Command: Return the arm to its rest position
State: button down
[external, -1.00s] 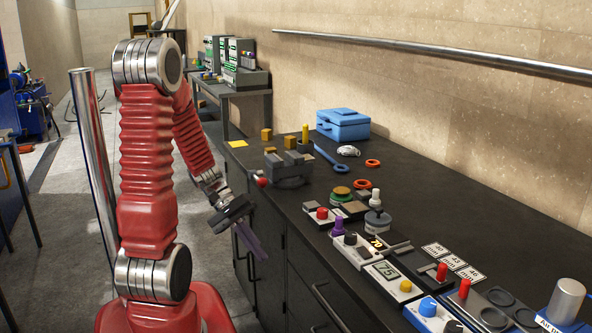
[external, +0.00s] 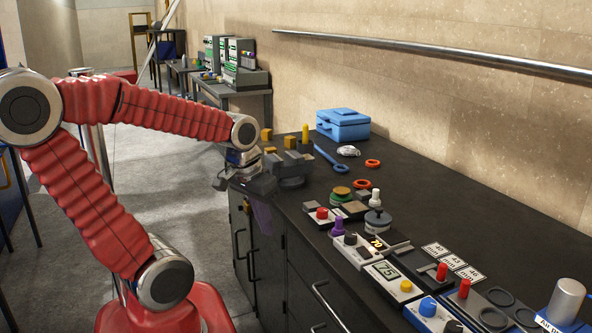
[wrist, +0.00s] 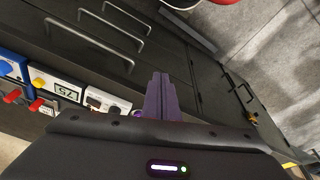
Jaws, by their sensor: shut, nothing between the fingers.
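My red arm (external: 150,108) is bent, with its elbow raised at the left of the external view and its forearm reaching right toward the bench. My gripper (external: 262,223) points down at the front edge of the black bench (external: 440,220), beside the cabinet fronts. Its purple fingers also show in the wrist view (wrist: 160,80), closed together and empty. They hang over the cabinet drawers and the floor. Part of the gripper body is dark and hard to make out beside the bench edge.
A grey vise-like block (external: 288,168) stands on the bench close to my wrist. Control boxes (external: 365,248) with knobs line the front edge. A blue toolbox (external: 343,124) is at the back. Drawer handles (external: 327,305) stick out below. Floor at left is open.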

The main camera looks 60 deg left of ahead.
jog(key=d+r+m+t, duration=0.2)
jog(key=d+r+m, duration=0.2)
jog(key=d, duration=0.5)
notch_tip(320, 180, up, 2)
jog(key=shift+w+r+t+h, duration=0.2)
jog(key=shift+r+t+h, duration=0.05)
jog(key=shift+t+h, duration=0.05)
jog(key=c, duration=2.5)
grip_release()
jog(key=shift+d, duration=0.1)
